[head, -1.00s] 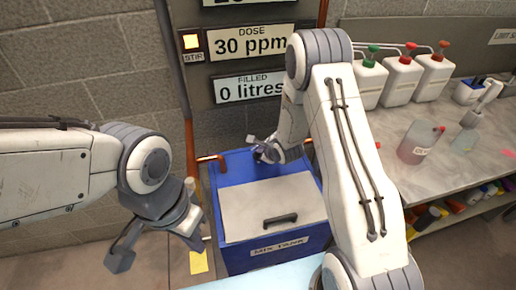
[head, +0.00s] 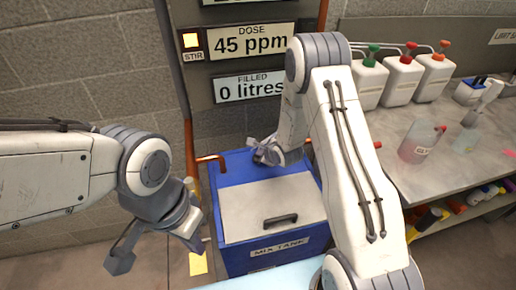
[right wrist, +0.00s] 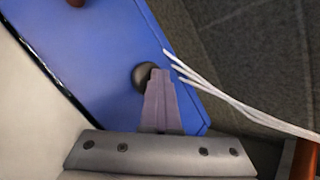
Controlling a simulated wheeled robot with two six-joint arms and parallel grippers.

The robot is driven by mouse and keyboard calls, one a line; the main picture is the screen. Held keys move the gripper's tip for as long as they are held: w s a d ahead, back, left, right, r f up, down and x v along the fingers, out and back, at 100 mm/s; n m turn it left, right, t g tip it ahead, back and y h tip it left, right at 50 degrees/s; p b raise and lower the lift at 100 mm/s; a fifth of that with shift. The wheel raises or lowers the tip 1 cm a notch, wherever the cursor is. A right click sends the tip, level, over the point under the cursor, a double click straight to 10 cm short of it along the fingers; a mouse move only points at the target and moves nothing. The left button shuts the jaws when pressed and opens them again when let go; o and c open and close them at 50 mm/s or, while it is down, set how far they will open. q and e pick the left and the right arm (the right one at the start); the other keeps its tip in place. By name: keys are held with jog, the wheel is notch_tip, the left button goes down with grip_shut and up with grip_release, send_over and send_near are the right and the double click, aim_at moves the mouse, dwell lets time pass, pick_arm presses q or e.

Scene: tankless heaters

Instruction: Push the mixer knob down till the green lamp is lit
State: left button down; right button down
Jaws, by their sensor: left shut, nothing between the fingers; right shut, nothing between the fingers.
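The mixer knob (right wrist: 145,74) is a dark round knob on the blue mix tank's top in the right wrist view. My right gripper (right wrist: 160,75) is shut and empty, its fingertips overlapping the knob's edge in that view; I cannot tell whether they press it. In the head view my right gripper (head: 260,158) is over the tank's back rim and hides the knob. The STIR lamp (head: 190,41) glows pale yellow with an orange edge, not green. My left gripper (head: 194,241) is shut and empty, left of the tank.
The blue mix tank (head: 235,259) has a grey lid with a dark handle. The panel reads DOSE 45 ppm (head: 253,41) and FILLED 0 litres (head: 250,87). A copper pipe (head: 208,159) is left of the tank. A counter (head: 395,180) with bottles and a beaker stands right.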

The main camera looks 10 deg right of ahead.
jog(key=shift+s+f, duration=0.1)
jog(key=shift+r+p, duration=2.7)
jog(key=shift+r, duration=0.3)
notch_tip(320, 180, up, 5)
jog(key=p, duration=0.4)
